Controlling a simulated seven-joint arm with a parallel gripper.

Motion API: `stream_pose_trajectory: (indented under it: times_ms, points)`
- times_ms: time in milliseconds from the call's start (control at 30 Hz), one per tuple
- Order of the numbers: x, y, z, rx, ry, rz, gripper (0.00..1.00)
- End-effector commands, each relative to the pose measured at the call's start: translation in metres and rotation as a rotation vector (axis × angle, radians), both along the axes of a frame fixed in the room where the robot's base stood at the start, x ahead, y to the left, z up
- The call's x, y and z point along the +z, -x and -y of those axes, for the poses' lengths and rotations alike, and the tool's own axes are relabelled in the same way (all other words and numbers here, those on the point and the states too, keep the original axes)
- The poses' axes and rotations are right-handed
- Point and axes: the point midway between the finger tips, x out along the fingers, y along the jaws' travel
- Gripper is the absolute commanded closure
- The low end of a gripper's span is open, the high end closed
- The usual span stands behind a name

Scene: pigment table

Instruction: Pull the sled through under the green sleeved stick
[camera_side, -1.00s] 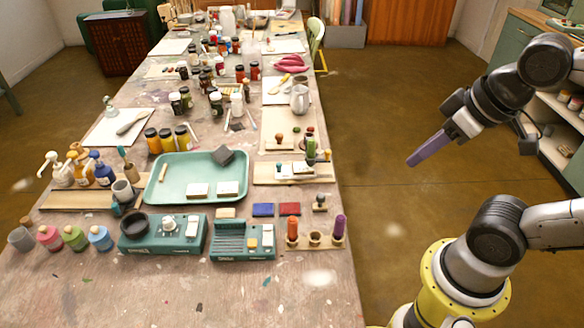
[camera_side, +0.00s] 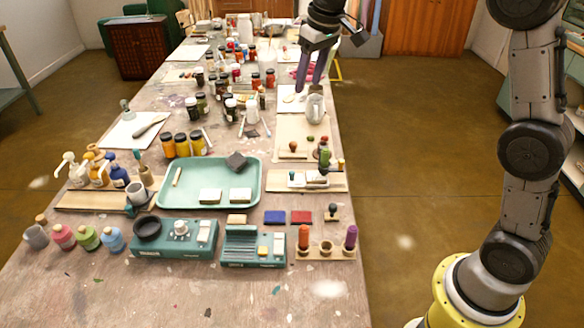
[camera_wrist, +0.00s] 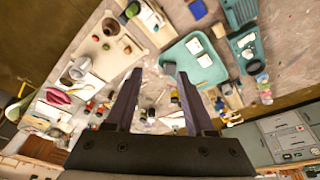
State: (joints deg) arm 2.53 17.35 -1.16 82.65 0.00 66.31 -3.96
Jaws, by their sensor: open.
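A green upright stick (camera_side: 324,155) stands at the right table edge, at the back of a pale wooden board (camera_side: 335,186). On that board lie low white pieces (camera_side: 316,178) and a small knobbed piece (camera_side: 292,177); I cannot tell for certain which is the sled. The board also shows near the top of the wrist view (camera_wrist: 152,30), small and partly cut off. My gripper (camera_side: 308,84) is open and empty, its fingers pointing down above the table, beyond the stick and near a metal jug. In the wrist view my gripper (camera_wrist: 158,76) shows both fingers apart with nothing between.
The metal jug (camera_side: 315,108) stands below and near my gripper. A board with knobbed stamps (camera_side: 293,147) lies between jug and stick. A teal tray (camera_side: 165,200), an orange stick (camera_side: 304,236) and a purple stick (camera_side: 351,236) in a holder are nearer the camera. The floor right of the table is clear.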

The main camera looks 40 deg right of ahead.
Motion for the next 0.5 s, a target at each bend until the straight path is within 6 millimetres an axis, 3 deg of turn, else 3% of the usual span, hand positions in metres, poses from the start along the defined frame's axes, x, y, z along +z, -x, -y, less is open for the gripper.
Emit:
stream_pose_trajectory:
  times_ms: [100, 233, 400, 500]
  points:
    - [-0.047, -0.039, 0.006, -0.006, -0.003, -0.071, 0.46]
    - [-0.097, -0.066, 0.012, -0.013, -0.007, -0.138, 0.46]
    - [-0.153, -0.076, 0.017, -0.021, -0.012, -0.219, 0.46]
    - [-0.17, -0.074, 0.018, -0.023, -0.014, -0.251, 0.46]
